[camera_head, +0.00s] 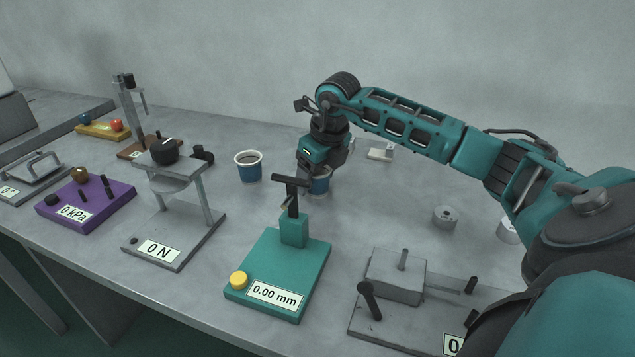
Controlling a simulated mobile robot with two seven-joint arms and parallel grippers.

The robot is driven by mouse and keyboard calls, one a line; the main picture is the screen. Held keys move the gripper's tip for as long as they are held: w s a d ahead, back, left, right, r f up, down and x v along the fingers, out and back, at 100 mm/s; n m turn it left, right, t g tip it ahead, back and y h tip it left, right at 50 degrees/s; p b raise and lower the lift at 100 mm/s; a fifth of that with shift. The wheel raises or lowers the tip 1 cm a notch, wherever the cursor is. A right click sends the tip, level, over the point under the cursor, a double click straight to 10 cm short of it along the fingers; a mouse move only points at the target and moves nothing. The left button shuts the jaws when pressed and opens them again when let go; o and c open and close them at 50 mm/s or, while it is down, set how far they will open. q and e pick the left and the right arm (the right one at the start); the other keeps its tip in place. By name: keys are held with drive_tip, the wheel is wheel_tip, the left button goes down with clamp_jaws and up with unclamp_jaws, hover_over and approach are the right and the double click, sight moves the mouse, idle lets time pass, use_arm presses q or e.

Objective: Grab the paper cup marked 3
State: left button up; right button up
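Two blue paper cups with pale rims are on the grey table. One cup (249,170) stands upright and free, left of the middle. The other cup (320,185) is right under my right gripper (312,172), partly hidden by it and by the teal stand in front. No number can be read on either cup. My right arm comes in from the right and its gripper points down at that second cup. I cannot tell whether the fingers are closed on it or only around or beside it. My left gripper is not in view.
A teal "0.00 mm" device (262,262) stands in front of the gripper. A grey "0 N" press (190,235) and a purple "0 kPa" box (110,208) are left. A grey fixture (395,277) is front right. Small grey cylinders (445,217) lie right, with clear table around them.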

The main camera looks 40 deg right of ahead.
drive_tip(key=c, duration=0.7)
drive_tip(key=shift+o, duration=0.2)
drive_tip(key=shift+r, duration=0.15)
